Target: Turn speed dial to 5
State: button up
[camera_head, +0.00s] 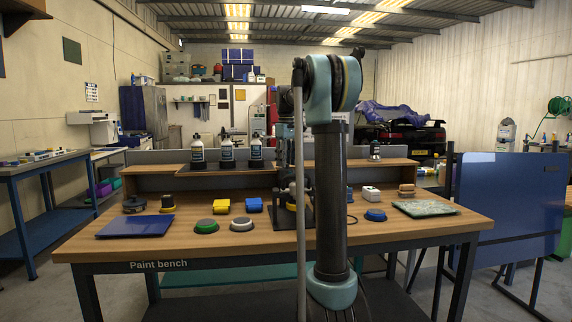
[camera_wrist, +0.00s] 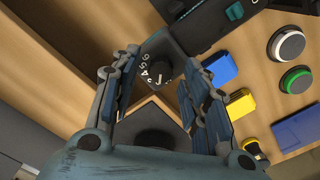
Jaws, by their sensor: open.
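In the wrist view a dark dial (camera_wrist: 157,73) with white digits around its edge lies between and just beyond my fingertips. I can make out what look like a 6, a 5 and a 4 along its left side. A pale mark shows near its middle, but I cannot tell which digit it points to. My gripper (camera_wrist: 162,80) is open, with one finger on each side of the dial. I cannot tell whether either finger touches it.
The Paint bench (camera_head: 250,246) holds a green-rimmed pad (camera_head: 206,226), a grey-topped pad (camera_head: 242,224), a yellow block (camera_head: 221,206) and a blue block (camera_head: 253,205). Several bottles stand on the raised back shelf. A blue panel (camera_head: 520,215) stands at the right.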

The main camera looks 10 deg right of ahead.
jog(key=shift+f, duration=0.35)
jog(key=shift+c, duration=0.6)
grip_shut()
